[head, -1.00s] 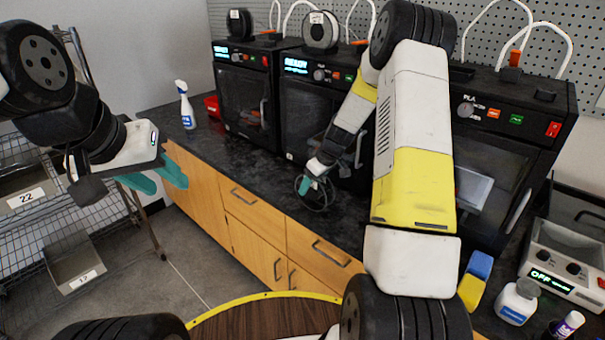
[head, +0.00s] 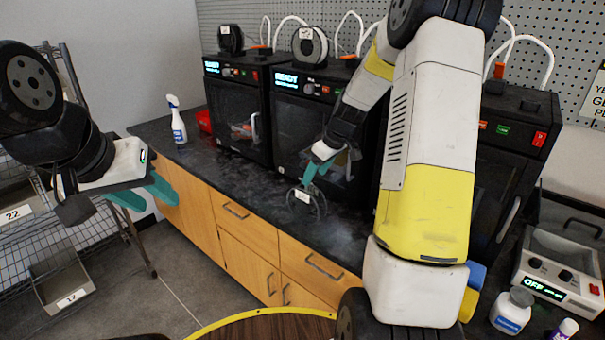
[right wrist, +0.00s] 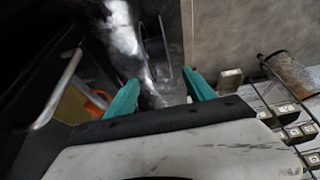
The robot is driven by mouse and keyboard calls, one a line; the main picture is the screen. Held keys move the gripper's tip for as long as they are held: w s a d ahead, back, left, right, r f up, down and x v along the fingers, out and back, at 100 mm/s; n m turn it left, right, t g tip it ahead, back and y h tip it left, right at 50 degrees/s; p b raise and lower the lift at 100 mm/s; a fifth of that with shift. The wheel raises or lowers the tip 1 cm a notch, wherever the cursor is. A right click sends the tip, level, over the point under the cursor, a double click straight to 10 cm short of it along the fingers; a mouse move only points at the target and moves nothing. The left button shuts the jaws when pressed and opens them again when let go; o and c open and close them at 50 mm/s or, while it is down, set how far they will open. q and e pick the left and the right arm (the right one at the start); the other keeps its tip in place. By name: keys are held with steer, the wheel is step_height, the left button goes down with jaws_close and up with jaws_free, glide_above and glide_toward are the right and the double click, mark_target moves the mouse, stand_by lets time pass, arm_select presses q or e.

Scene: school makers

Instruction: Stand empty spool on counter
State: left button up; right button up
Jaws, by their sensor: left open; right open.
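The empty spool (head: 318,206), a dark see-through ring with a white label, is on the black counter (head: 245,187) near its front edge. Its round face shows in the head view; it looks upright on its rim, though I cannot be sure. My right gripper (head: 310,174) is open just above and behind the spool's top, its teal fingers pointing down. In the right wrist view its open fingers (right wrist: 160,92) are apart; a dim framed shape lies beyond them, and I cannot tell if it is the spool. My left gripper (head: 147,194) is open and empty, left of the counter.
Black printers (head: 240,112) line the counter's back, close behind the right gripper. A spray bottle (head: 177,125) and red bin (head: 204,121) stand at the far left. A white jar (head: 512,311) and a device with an OFF display (head: 560,270) are at right. Counter left of the spool is clear.

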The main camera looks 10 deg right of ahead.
steer(key=s+a+r+m, duration=0.1)
steer(key=s+a+r, duration=0.2)
steer(key=s+r, duration=0.45)
steer(key=s+a+r+m, duration=0.1)
steer(key=s+r+m, duration=0.1)
steer(key=s, duration=0.5)
steer(key=s+a+r+m+t, duration=0.1)
steer(key=s+r, duration=0.3)
steer(key=s, duration=0.4)
steer(key=s+a+r+m+t, duration=0.1)
steer(key=s+r+m, duration=0.2)
steer(key=s, duration=0.4)
steer(key=shift+s+a+r+h, duration=0.25)
steer(key=shift+a+r+h, duration=0.15)
steer(key=shift+r, duration=0.1)
steer(key=shift+c, duration=0.3)
